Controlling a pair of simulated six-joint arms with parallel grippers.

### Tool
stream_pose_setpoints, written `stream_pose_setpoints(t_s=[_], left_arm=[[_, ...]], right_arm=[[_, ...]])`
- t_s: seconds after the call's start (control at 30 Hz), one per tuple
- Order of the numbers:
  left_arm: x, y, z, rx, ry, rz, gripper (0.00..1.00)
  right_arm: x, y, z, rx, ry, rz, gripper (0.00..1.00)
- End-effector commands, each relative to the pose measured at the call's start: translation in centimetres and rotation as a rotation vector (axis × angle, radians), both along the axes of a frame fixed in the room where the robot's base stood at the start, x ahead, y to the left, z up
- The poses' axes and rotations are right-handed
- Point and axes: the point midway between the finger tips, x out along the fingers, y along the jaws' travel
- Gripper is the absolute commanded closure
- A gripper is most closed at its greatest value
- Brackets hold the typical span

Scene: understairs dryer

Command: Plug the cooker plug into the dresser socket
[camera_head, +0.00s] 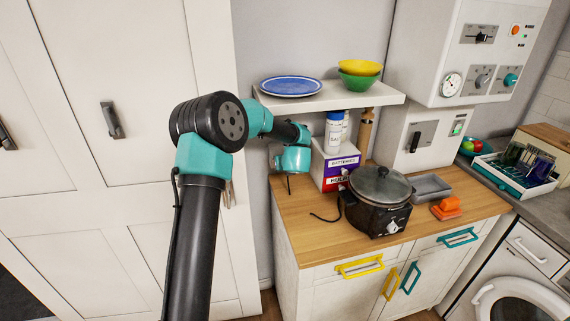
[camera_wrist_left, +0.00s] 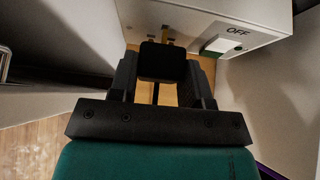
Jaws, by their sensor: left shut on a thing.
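My left gripper (camera_wrist_left: 162,82) is shut on a black block, the plug (camera_wrist_left: 162,62), in the left wrist view. Small tan pieces show just beyond the plug; I cannot tell what they are. A white box (camera_wrist_left: 245,38) marked OFF, with a green patch, is ahead and to the right; the plug looks apart from it. I see no socket holes. In the head view my left wrist hides the gripper and plug, at the left end of the wooden-topped dresser (camera_head: 300,232). The black cooker (camera_head: 378,212) stands on the dresser, its cord (camera_head: 325,217) running left.
A shelf (camera_head: 335,97) with a blue plate (camera_head: 290,86) and bowls hangs above. A grey tray (camera_head: 430,187) and orange object (camera_head: 446,208) lie right of the cooker.

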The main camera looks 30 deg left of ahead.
Motion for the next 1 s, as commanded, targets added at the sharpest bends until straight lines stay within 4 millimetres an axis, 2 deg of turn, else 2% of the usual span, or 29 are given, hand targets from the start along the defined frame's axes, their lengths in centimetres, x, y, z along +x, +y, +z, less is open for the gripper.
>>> stream_pose_setpoints(t_s=[1.0], left_arm=[[1.0, 1.2, 0.0, 0.001, 0.001, 0.000, 0.83]], right_arm=[[0.0, 0.0, 0.0, 0.000, 0.000, 0.000, 0.57]])
